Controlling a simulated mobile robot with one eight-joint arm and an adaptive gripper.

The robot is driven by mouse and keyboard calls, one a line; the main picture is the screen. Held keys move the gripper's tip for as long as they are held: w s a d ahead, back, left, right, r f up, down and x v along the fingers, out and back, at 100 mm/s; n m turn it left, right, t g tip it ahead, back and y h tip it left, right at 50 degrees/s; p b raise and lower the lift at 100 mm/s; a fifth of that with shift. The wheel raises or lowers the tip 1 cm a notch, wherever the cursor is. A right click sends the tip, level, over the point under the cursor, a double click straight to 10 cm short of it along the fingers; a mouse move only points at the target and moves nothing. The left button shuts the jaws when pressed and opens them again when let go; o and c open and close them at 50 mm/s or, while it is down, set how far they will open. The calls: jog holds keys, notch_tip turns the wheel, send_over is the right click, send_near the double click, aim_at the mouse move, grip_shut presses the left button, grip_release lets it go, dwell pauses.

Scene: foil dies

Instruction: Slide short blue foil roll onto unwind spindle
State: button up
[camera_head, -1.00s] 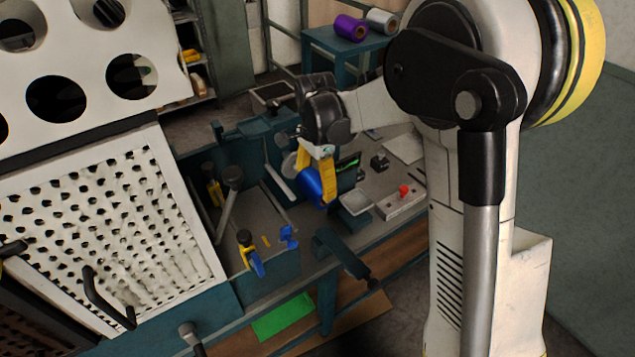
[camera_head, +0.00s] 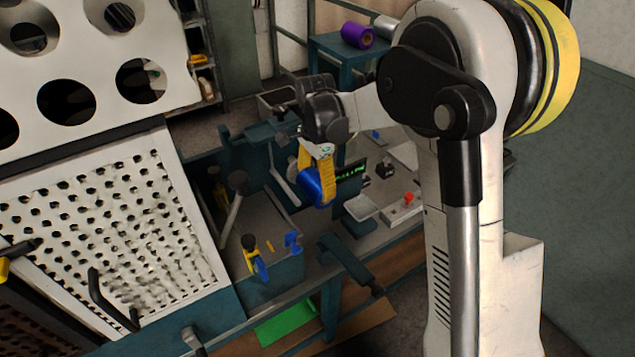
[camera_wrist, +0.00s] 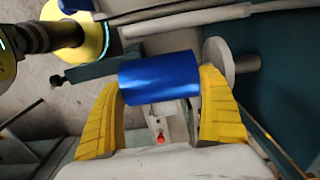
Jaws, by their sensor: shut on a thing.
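The short blue foil roll (camera_head: 311,187) is in my gripper (camera_head: 318,184), above the machine bench in the head view. In the wrist view the roll (camera_wrist: 160,78) lies crosswise between the two yellow fingers of my gripper (camera_wrist: 161,84), which are shut on its ends. A grey round disc with a short stub shaft (camera_wrist: 219,62), which looks like the unwind spindle, is just beyond the right finger in the wrist view. The roll is apart from it. In the head view I cannot make out the spindle clearly behind my gripper.
A control box with a red button (camera_head: 404,205) and a grey tray (camera_head: 361,208) are right of the roll. A perforated white panel (camera_head: 100,220) fills the left.

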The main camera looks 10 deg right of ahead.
aim_at(316, 178)
jog(key=shift+w+a, duration=0.15)
jog(key=shift+w, duration=0.25)
jog(key=o, duration=1.2)
jog(key=shift+r, duration=0.15)
notch_tip(316, 178, up, 12)
jog(key=shift+s, duration=0.1)
jog(key=s+d+r+n+t+b, duration=0.1)
jog(key=s+r+n+t, duration=0.1)
jog(key=s+n, duration=0.35)
jog(key=s+d+r+n+t, duration=0.2)
jog(key=s, duration=0.6)
jog(key=s+f+n+t, duration=0.1)
jog(key=s+f+n, duration=0.2)
jog(key=s, duration=0.2)
jog(key=s+d+f+n+t, duration=0.1)
jog(key=s+f+n+t, duration=0.1)
jog(key=s+n, duration=0.2)
jog(key=shift+s+f+b, duration=0.35)
jog(key=shift+s+f, duration=0.05)
jog(key=shift+s, duration=0.85)
